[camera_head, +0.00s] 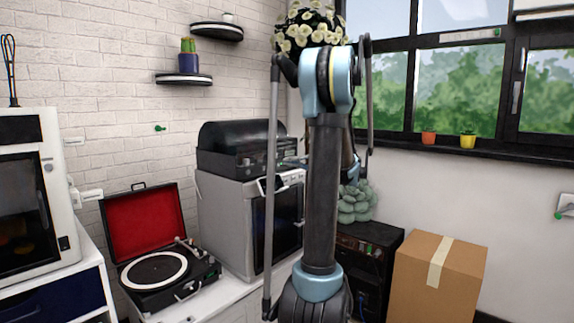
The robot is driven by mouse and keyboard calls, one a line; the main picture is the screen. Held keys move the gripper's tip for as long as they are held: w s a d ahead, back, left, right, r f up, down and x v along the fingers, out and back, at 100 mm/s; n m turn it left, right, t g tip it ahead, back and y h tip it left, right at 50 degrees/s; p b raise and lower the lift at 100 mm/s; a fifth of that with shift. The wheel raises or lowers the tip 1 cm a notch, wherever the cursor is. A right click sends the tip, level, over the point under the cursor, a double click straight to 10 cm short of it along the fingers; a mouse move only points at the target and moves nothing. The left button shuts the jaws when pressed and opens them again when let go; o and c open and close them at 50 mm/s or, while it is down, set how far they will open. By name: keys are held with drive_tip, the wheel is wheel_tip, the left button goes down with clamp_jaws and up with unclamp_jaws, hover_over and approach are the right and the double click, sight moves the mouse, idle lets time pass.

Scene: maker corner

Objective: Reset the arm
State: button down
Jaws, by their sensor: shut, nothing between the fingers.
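My arm (325,190) stands upright in the middle of the head view, with dark links and light blue joints. Its upper joint (338,80) is near the top of the picture, in front of the window edge. A small blue part of my arm (351,160) shows just behind the upright link. I cannot make out my gripper; the arm's far end is hidden behind the upright link.
An open record player (152,270) with a red lid sits on a white cabinet at left. A grey machine (228,225) with a dark-lidded device (235,150) on top stands behind my arm. A cardboard box (437,280) is at right. A white-framed machine (62,190) stands far left.

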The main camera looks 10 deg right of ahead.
drive_tip(key=shift+r, duration=0.1)
wheel_tip(320, 180, up, 10)
drive_tip(key=w+d+r+m+t+h, duration=0.1)
drive_tip(key=w+m+t+h, duration=0.1)
drive_tip(key=m+t+h, duration=0.8)
drive_tip(key=s+d+f+m+g+h, duration=0.25)
drive_tip(key=s+f+m+h, duration=0.25)
drive_tip(key=s+f+m, duration=0.25)
drive_tip(key=s+d+f+m+g+h, duration=0.2)
drive_tip(key=s+f+m+g+h, duration=0.3)
drive_tip(key=f+m, duration=0.35)
drive_tip(key=s+a+f+m+g+y, duration=0.1)
drive_tip(key=s+a+f+g, duration=0.2)
drive_tip(key=s+f, duration=0.4)
drive_tip(key=s+a+f+m+g+y, duration=0.1)
drive_tip(key=s+a+f+g, duration=0.3)
drive_tip(key=s, duration=0.8)
drive_tip(key=s+a+f+g+y, duration=0.3)
drive_tip(key=s+a+f, duration=0.3)
drive_tip(key=s+f, duration=0.3)
wheel_tip(320, 180, down, 2)
drive_tip(key=shift+s+a+m, duration=0.2)
drive_tip(key=shift+a+m, duration=0.05)
drive_tip(key=shift+m, duration=0.15)
